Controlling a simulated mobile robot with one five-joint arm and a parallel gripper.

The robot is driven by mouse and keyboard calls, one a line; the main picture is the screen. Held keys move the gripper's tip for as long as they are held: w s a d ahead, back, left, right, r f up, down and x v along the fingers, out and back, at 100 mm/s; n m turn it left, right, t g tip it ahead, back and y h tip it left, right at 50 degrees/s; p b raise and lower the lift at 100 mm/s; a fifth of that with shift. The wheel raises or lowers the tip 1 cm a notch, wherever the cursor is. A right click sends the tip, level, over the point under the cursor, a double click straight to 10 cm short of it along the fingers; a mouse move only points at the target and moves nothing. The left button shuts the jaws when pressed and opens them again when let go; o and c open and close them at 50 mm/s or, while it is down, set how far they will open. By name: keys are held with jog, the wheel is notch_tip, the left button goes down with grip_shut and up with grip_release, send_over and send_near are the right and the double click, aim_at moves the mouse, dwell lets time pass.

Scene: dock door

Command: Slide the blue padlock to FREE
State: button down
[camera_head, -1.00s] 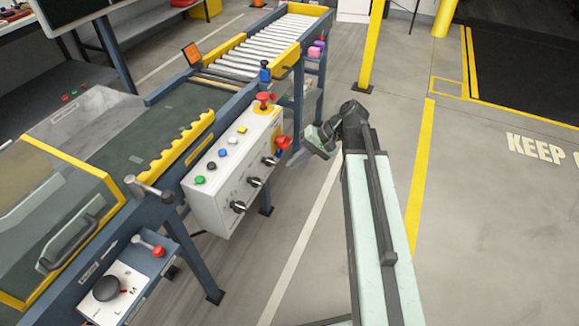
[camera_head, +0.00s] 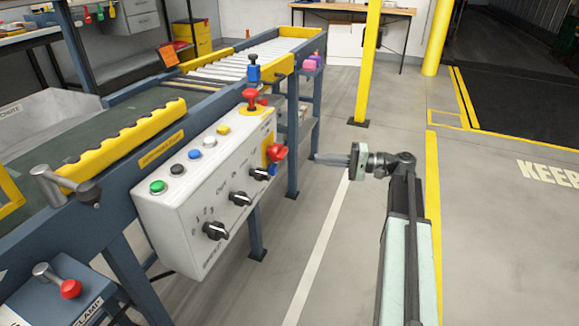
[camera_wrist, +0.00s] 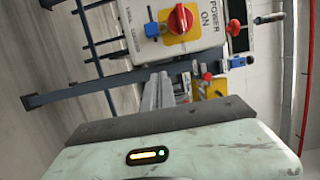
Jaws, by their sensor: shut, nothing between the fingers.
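I cannot read the word FREE. My gripper (camera_head: 317,159) is shut and empty, with its fingers level and pointing left toward the switch end of the box. The fingers also show in the wrist view (camera_wrist: 159,88). They are apart from the padlock.
The white control box (camera_head: 215,175) carries several buttons, dark knobs and a red mushroom button (camera_head: 250,97). A blue-topped post (camera_head: 253,70) stands on the conveyor frame. The floor to the right is clear.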

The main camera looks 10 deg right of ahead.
jog(key=a, duration=1.1)
jog(key=shift+w+a, duration=0.2)
jog(key=shift+a, duration=0.1)
jog(key=shift+s+a, duration=0.75)
jog(key=shift+s, duration=0.25)
jog(key=shift+s+a, duration=0.7)
jog(key=shift+s, duration=0.3)
jog(key=d, duration=1.2)
jog(key=shift+a, duration=0.1)
